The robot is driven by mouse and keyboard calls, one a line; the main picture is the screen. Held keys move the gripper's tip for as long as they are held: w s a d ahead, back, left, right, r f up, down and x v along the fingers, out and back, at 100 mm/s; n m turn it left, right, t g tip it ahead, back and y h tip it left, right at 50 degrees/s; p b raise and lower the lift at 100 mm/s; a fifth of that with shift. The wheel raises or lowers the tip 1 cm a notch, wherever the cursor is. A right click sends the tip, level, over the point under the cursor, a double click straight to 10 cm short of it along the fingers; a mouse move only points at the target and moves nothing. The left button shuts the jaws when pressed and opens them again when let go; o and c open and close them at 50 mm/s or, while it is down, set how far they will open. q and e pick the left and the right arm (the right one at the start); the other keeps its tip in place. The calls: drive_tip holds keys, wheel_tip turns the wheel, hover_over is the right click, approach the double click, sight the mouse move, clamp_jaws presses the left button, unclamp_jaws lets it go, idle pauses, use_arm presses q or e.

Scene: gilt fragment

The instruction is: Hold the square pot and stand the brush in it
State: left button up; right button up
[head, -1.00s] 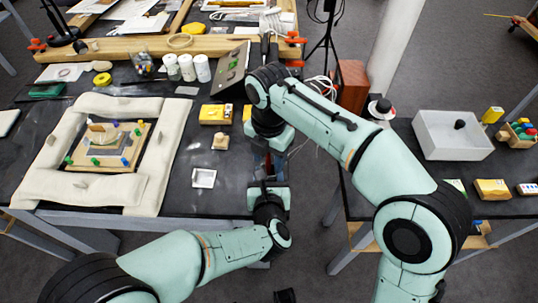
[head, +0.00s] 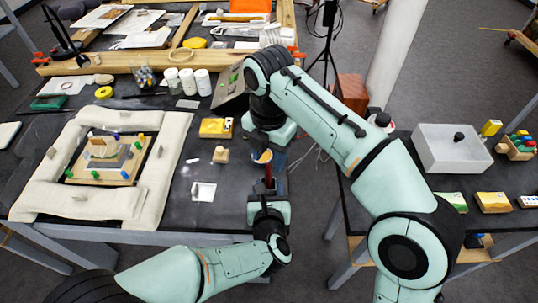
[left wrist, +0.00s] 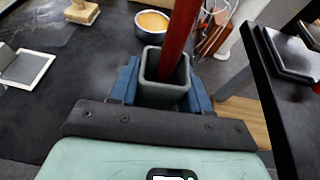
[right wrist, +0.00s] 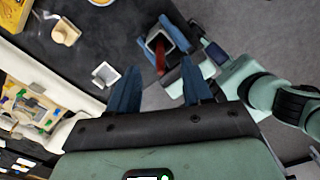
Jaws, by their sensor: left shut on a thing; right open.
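My left gripper (left wrist: 165,92) is shut on the grey square pot (left wrist: 163,96), a finger on either side of it. The red-handled brush (left wrist: 181,38) stands in the pot, leaning a little; its lower end is hidden inside. In the head view my left gripper (head: 268,203) is near the table's front edge, with the red brush (head: 269,172) rising from it. My right gripper (right wrist: 161,88) is open and empty; its fingers frame a gap, with the pot (right wrist: 163,32) and brush (right wrist: 160,56) beyond it. In the head view its fingers are hidden.
A round dish with orange contents (head: 262,157) is close behind the brush. A small white tray (head: 204,191), a wooden stamp-like block (head: 220,155) and a yellow box (head: 216,127) are to the left. A padded frame (head: 170,150) surrounds a wooden board. A side table with a white bin (head: 450,150) stands right.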

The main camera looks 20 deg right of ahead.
idle(0.4)
use_arm(q)
drive_tip(key=o, duration=1.1)
drive_tip(key=v, duration=1.2)
drive_tip(key=shift+s+a+f, duration=0.1)
